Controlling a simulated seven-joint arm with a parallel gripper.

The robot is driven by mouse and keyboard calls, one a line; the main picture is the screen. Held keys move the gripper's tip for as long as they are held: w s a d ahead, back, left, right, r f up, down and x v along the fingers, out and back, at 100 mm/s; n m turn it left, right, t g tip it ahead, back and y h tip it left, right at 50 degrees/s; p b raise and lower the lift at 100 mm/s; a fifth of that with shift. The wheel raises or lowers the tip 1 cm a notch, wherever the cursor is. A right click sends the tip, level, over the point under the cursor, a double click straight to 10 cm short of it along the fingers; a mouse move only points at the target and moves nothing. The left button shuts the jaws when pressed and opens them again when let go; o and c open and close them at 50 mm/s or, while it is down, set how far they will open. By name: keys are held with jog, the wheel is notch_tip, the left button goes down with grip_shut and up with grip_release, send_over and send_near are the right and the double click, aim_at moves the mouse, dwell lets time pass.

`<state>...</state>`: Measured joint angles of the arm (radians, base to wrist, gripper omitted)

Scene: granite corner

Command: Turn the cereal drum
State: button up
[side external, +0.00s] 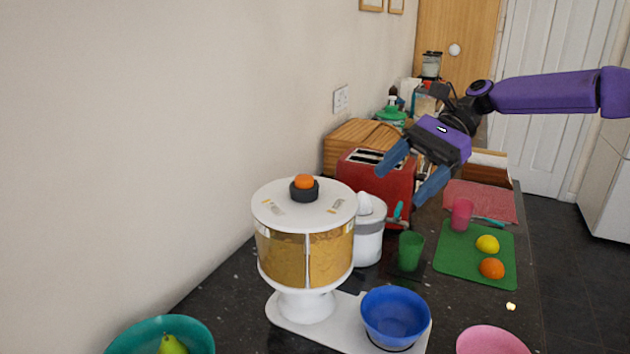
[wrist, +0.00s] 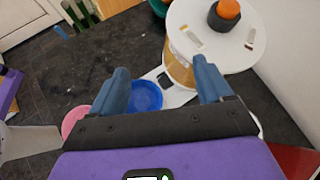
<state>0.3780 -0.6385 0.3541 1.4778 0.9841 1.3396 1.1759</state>
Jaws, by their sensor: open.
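The cereal drum (side external: 305,248) is a clear cylinder of golden cereal with a white lid and a white pedestal. An orange-topped black knob (side external: 304,187) sits on the middle of its lid. A blue bowl (side external: 394,318) stands on the drum's white base plate. My gripper (side external: 402,187) is open and empty, above and behind the drum in the side view, over the toaster area. In the wrist view the drum (wrist: 178,70) and its knob (wrist: 226,12) are beyond my open fingers (wrist: 161,88). The blue bowl (wrist: 146,97) shows between them.
A green mat (side external: 461,268) holds fruit and a pink cup (side external: 461,214). A teal bowl (side external: 130,338) and a pink bowl (side external: 492,341) are in front.

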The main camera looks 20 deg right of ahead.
aim_at(314, 184)
jog(key=w+d+r+m+t+y, duration=0.25)
jog(key=w+r+m, duration=0.2)
jog(key=w, duration=0.35)
jog(key=shift+g, duration=0.35)
jog(key=x, duration=1.7)
jog(key=shift+f, duration=0.15)
grip_shut()
